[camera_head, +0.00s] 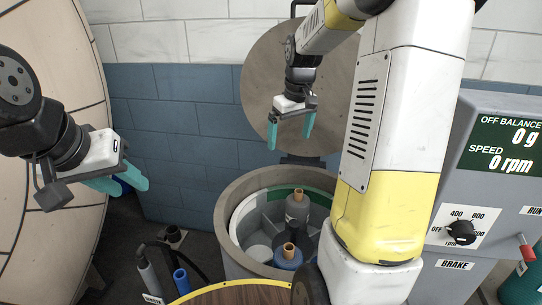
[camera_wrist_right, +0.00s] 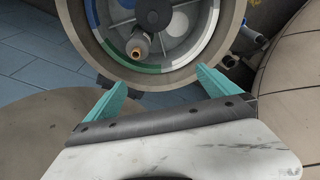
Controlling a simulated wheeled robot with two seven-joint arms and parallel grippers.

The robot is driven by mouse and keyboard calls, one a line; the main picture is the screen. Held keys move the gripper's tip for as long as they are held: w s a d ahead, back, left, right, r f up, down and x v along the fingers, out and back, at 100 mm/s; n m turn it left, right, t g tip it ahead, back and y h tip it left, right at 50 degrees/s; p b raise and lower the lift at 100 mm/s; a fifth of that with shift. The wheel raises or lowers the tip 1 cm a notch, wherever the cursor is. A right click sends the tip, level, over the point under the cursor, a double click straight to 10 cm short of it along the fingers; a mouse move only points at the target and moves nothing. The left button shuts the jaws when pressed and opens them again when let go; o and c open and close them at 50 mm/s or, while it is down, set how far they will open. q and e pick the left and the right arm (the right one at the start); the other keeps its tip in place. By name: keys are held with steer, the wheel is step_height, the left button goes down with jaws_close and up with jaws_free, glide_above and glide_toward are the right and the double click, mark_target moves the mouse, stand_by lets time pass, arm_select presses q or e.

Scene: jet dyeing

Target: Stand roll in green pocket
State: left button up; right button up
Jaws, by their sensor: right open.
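A grey roll (camera_head: 297,210) with a tan core end stands upright in the round drum (camera_head: 232,205), near the green rim section (camera_head: 318,187). In the right wrist view the grey roll (camera_wrist_right: 139,47) shows end-on beside the green section (camera_wrist_right: 146,68). A blue roll (camera_head: 288,258) with a tan core end is nearer the front of the drum. My right gripper (camera_head: 291,138) is open and empty above and behind the drum, apart from both rolls. My left gripper (camera_head: 122,183) is at the far left, away from the drum; its fingers overlap in view.
The round lid (camera_head: 262,65) stands raised behind the drum. A control panel (camera_head: 490,180) reading 0 rpm is at the right. A blue tube (camera_head: 182,281) and a grey bottle-like item (camera_head: 149,276) stand at the lower left. My right arm hides part of the drum's right side.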

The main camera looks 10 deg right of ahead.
steer(key=s+a+r+m+t, duration=0.1)
steer(key=s+a+r, duration=0.1)
steer(key=s, duration=0.5)
steer(key=s+a+r+m+t+y, duration=0.1)
steer(key=s+a, duration=0.3)
steer(key=s, duration=0.4)
steer(key=s+a+r+t, duration=0.1)
steer(key=s+a+r, duration=0.2)
steer(key=s, duration=0.4)
steer(key=shift+s+m+t+y, duration=0.35)
steer(key=shift+m+t+y, duration=0.05)
steer(key=shift+a+r, duration=0.1)
steer(key=shift+r, duration=0.05)
